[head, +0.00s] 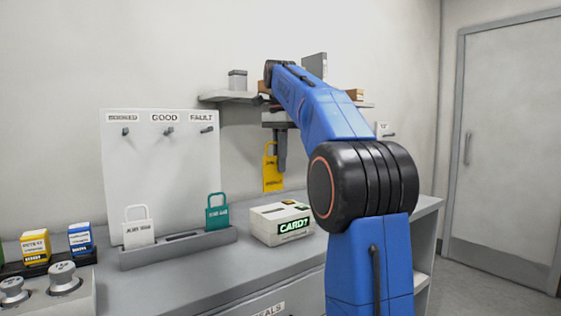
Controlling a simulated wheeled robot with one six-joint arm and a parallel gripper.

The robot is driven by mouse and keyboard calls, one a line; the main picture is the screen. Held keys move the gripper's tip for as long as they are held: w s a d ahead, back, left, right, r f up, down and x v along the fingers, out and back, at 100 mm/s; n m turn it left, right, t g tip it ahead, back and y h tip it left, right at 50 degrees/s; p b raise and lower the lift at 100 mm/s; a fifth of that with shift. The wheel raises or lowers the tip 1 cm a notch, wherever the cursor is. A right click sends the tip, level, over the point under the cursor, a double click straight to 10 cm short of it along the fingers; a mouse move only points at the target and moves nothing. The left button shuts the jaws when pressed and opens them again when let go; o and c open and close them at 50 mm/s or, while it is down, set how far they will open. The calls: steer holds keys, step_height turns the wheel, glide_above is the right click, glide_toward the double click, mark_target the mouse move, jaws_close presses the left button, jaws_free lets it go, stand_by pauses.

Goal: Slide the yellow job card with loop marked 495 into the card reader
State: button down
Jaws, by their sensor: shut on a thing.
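A yellow job card with a loop (273,178) hangs upright in my gripper (277,150), which is shut on it by the loop end. The print on the card is too small to read as a number. The card is in the air above and behind the card reader (282,224), apart from it. The reader is a pale box on the table with a green-lit display reading "CARD?" and dark marks on its top; I cannot tell which is the slot.
A grey rack (178,247) holds a white card (138,228) and a teal card (217,212) left of the reader. A pegboard (160,170) labelled BOOKED, GOOD, FAULT stands behind. Weights (64,278) and small boxes (35,248) sit far left. A shelf (228,96) hangs above.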

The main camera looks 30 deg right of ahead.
mark_target(280, 177)
steer(key=shift+f, duration=2.5)
steer(key=shift+f, duration=2.7)
steer(key=c, duration=1.8)
jaws_free()
steer(key=shift+c, duration=0.2)
steer(key=shift+r, duration=0.1)
step_height(280, 177, up, 12)
steer(key=shift+f, duration=0.1)
